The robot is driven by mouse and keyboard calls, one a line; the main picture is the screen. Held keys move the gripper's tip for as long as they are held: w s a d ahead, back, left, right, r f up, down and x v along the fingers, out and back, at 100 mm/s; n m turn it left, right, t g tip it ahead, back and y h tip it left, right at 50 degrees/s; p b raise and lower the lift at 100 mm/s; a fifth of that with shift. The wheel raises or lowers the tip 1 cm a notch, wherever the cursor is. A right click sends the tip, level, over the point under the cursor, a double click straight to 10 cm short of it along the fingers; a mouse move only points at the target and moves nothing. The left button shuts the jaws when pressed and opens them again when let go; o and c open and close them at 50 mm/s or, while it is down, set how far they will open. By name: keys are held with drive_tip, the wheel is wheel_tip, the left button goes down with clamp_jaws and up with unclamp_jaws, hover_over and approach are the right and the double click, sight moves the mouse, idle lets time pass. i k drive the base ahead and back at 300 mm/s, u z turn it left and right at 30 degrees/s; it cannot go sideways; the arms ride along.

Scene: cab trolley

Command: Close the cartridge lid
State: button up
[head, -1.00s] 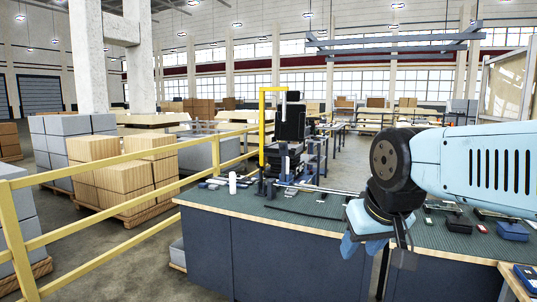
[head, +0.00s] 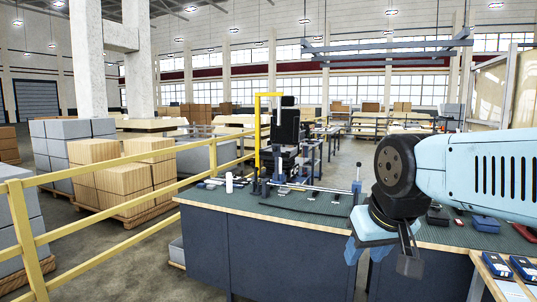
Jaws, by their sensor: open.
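I cannot pick out the cartridge or its lid for certain; the items on the bench are too small to tell. My gripper (head: 366,252) hangs pointing down in front of the front edge of the workbench (head: 300,222), with light blue fingers apart and nothing seen between them. It looks clear of the bench items. A white cylinder (head: 229,182) stands at the bench's left end. My arm hides part of the bench's right side.
A yellow railing (head: 110,180) runs along the left. A yellow post frame (head: 257,135) and a black seat (head: 288,125) stand behind the bench. A blue box (head: 485,224) lies right on the bench. Blue handheld devices (head: 497,264) lie on a wooden surface at lower right.

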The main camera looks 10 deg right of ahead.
sight(276, 149)
drive_tip(key=z, duration=0.1)
drive_tip(key=i, duration=1.4)
drive_tip(key=z, duration=0.5)
drive_tip(key=i, duration=0.8)
drive_tip(key=u, duration=0.75)
